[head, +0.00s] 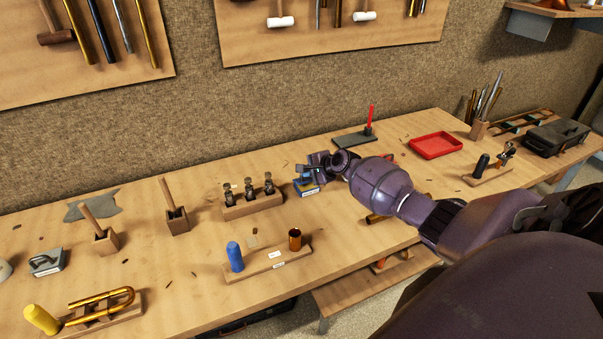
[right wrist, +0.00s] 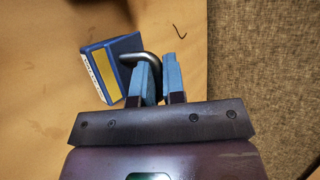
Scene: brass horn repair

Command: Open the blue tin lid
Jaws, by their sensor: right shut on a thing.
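The blue tin (head: 308,190) sits on the workbench, in the middle of the head view. In the right wrist view the blue tin (right wrist: 108,68) shows a yellow panel and a white label strip. A curved grey metal handle (right wrist: 150,60) reaches from it between my fingers. My right gripper (head: 312,172) is at the tin and hides part of it. In the wrist view my right gripper (right wrist: 160,76) is shut on the handle. I cannot tell whether the lid is raised. My left gripper is not in view.
A wooden block with several dark-and-metal pieces (head: 253,205) stands just left of the tin. A board with a blue cylinder (head: 235,256) and a copper cup (head: 295,240) lies in front. A grey pad with a red stick (head: 369,119) and a red tray (head: 436,145) are behind and right.

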